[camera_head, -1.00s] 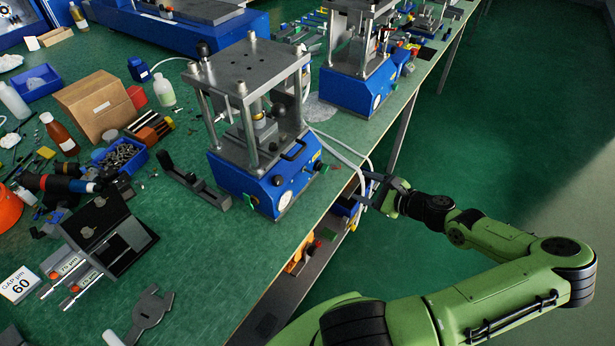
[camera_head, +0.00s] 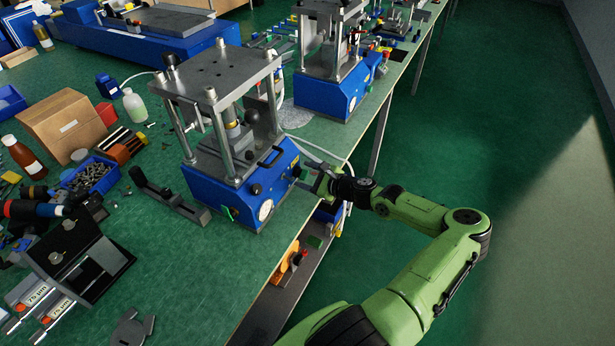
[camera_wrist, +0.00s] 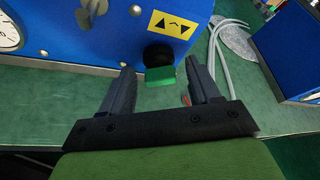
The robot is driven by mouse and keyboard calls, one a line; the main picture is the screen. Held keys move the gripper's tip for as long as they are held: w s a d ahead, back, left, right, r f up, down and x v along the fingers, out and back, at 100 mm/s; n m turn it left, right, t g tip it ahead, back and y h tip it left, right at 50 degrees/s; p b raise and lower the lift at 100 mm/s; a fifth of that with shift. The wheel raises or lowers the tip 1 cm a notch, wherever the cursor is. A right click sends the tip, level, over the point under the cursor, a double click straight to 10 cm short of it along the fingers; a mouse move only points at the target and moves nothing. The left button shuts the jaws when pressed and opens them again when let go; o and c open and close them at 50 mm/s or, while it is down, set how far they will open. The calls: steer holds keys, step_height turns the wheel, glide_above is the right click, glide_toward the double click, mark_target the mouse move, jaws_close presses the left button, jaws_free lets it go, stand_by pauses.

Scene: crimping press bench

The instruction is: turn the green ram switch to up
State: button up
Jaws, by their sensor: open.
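The green ram switch (camera_wrist: 160,77) is a flat green lever below a round black hub on the blue front of the press, under a yellow label (camera_wrist: 172,25) with black triangles. In the wrist view the lever points down, towards my gripper. My gripper (camera_wrist: 160,84) is open, with one dark finger on each side of the lever in the picture. I see no clear contact. In the head view my gripper (camera_head: 309,179) is at the right front of the nearest press (camera_head: 240,178), and the switch there is small and partly hidden.
A second blue press (camera_head: 330,95) stands behind. Pale hoses (camera_wrist: 214,50) run to the right of the switch. Open floor lies right of the bench.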

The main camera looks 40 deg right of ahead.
steer(key=shift+c, duration=0.4)
steer(key=c, duration=1)
steer(key=shift+o, duration=0.2)
